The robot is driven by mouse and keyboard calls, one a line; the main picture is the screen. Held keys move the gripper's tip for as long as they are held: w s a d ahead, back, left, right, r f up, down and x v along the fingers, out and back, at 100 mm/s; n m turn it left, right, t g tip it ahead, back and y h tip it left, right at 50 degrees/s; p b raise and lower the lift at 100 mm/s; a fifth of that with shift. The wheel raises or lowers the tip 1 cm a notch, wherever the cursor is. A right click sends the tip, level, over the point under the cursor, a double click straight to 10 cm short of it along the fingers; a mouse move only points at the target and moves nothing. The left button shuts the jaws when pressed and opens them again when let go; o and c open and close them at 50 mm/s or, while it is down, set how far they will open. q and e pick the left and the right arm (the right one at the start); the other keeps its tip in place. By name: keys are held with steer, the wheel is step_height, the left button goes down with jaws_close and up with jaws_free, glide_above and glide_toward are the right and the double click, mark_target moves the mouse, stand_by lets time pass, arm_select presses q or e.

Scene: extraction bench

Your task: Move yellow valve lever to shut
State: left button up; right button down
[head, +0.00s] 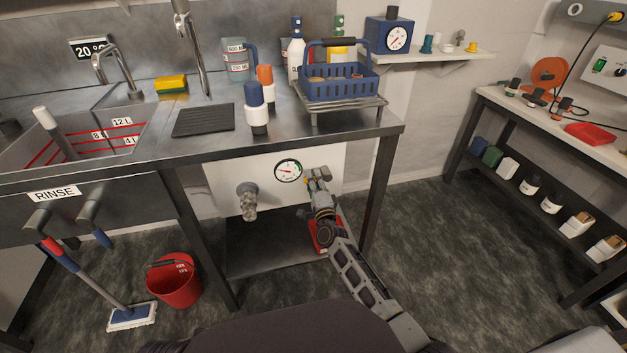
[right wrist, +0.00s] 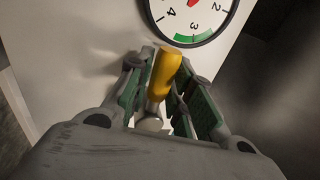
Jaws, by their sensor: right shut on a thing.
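The yellow valve lever (right wrist: 163,75) stands between the fingers of my right gripper (right wrist: 163,92) in the right wrist view, and the fingers are shut on it. A pale round hub shows at its lower end, and its upper end points toward the dial gauge. In the head view my right gripper (head: 318,182) reaches to the white panel (head: 225,175) under the bench, just right of and below the round gauge (head: 288,170). Only a small bit of yellow shows there. The gauge also shows in the right wrist view (right wrist: 195,15). My left gripper is not in view.
A grey pipe fitting (head: 248,200) sticks out of the panel to the left. The bench's metal front edge (head: 300,136) runs above my arm, with a leg (head: 380,185) to the right. A red bucket (head: 174,280) and a mop (head: 130,315) stand left on the floor.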

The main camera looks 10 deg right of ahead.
steer(key=c, duration=1.3)
jaws_free()
steer(key=shift+o, duration=0.2)
steer(key=shift+s, duration=0.1)
steer(key=s+f, duration=0.2)
steer(key=s, duration=0.9)
steer(key=shift+s+d+f, duration=0.15)
steer(key=shift+s+d, duration=0.05)
steer(key=shift+s, duration=0.1)
steer(key=shift+a, duration=0.1)
